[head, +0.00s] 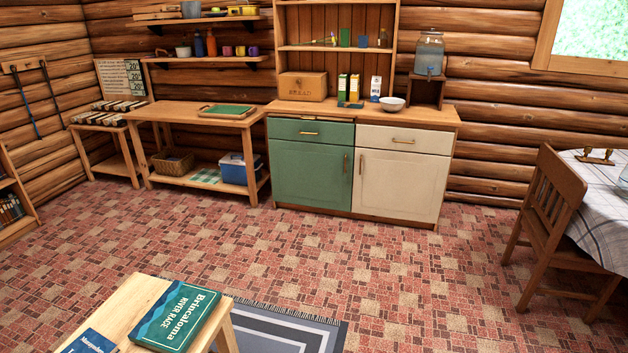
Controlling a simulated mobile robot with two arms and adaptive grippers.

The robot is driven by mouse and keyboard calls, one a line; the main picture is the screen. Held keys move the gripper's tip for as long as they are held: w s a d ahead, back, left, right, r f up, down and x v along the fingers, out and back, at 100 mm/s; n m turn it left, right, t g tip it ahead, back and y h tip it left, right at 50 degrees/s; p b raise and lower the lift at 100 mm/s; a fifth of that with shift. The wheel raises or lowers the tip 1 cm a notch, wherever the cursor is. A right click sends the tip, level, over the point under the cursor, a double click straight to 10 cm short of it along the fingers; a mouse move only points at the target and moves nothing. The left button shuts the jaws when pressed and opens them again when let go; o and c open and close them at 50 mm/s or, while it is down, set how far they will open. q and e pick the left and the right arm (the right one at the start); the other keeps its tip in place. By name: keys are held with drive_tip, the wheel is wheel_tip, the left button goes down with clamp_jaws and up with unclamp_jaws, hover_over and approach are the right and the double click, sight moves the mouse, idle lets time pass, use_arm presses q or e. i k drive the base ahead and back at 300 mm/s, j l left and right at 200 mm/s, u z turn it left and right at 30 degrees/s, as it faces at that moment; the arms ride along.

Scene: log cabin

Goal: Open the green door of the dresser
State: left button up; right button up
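The dresser (358,111) stands against the back log wall, with a wooden worktop and open shelves above. Its green door (312,177) is on the lower left, under a green drawer, and is shut. A small upright handle (345,164) sits near the door's upper right edge. A cream door (398,186) beside it on the right is also shut. Neither of my grippers shows in the head view.
The patterned floor before the dresser is clear. A low wooden table with books (175,315) is at the front left, by a grey rug (280,328). A chair (553,225) and clothed table (600,200) stand right. A wooden workbench (168,112) adjoins the dresser's left side.

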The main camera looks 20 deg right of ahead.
sight(315, 175)
drive_tip(key=i+l+z, duration=0.55)
drive_tip(key=i, duration=0.3)
drive_tip(key=i+l+z, duration=0.1)
drive_tip(key=i, duration=0.9)
drive_tip(key=i+l+z, duration=0.15)
drive_tip(key=i, duration=0.9)
drive_tip(key=l, duration=0.1)
